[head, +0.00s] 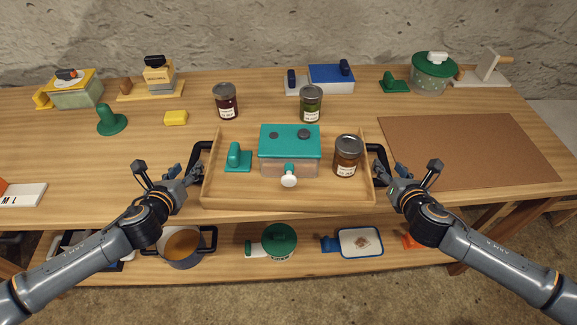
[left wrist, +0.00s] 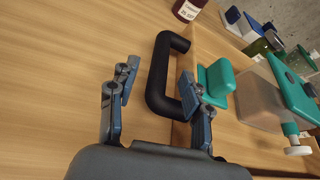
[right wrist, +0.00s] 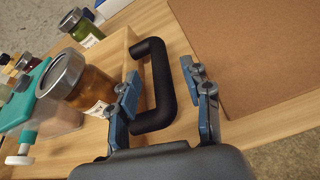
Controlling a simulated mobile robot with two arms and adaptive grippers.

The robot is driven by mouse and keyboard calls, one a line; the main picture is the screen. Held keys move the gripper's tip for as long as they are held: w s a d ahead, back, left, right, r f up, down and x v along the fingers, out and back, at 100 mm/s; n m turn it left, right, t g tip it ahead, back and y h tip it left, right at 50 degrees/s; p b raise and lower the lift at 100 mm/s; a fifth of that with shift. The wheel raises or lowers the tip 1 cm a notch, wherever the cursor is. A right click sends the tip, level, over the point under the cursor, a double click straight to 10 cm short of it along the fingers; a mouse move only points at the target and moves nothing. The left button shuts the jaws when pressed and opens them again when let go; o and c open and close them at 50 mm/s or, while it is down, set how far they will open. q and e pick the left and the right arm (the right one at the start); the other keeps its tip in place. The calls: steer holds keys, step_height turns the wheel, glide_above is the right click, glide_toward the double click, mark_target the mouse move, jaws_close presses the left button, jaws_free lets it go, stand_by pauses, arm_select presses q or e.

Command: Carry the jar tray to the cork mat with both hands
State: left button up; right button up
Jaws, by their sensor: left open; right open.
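The wooden jar tray (head: 290,198) sits on the table at the middle, with a black handle at each end. It holds a teal-lidded container (head: 290,150), a teal stamp-like piece (head: 237,158) and an amber jar (head: 347,157). My left gripper (head: 180,174) is open at the left handle (left wrist: 160,75); in the left wrist view the handle lies between the spread fingers. My right gripper (head: 396,178) is open at the right handle (right wrist: 160,85), which lies between its fingers in the right wrist view. The brown cork mat (head: 470,150) lies flat to the right of the tray.
A dark red jar (head: 226,102) and a green jar (head: 311,104) stand just behind the tray. A green stamp-like piece (head: 111,120) and a yellow block (head: 176,118) are at back left. The cork mat is bare. A lower shelf holds a pot (head: 182,247).

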mark_target(191, 161)
arm_select(q)
steer(key=shift+x, duration=2.6)
arm_select(e)
steer(key=shift+x, duration=2.65)
arm_select(q)
steer(key=shift+c, duration=0.2)
arm_select(e)
steer(key=shift+c, duration=0.2)
arm_select(q)
jaws_close()
arm_select(e)
jaws_close()
arm_select(q)
steer(key=shift+w+r, duration=0.1)
steer(key=shift+r, duration=0.15)
arm_select(e)
steer(key=shift+w+r, duration=0.1)
steer(key=shift+r, duration=0.2)
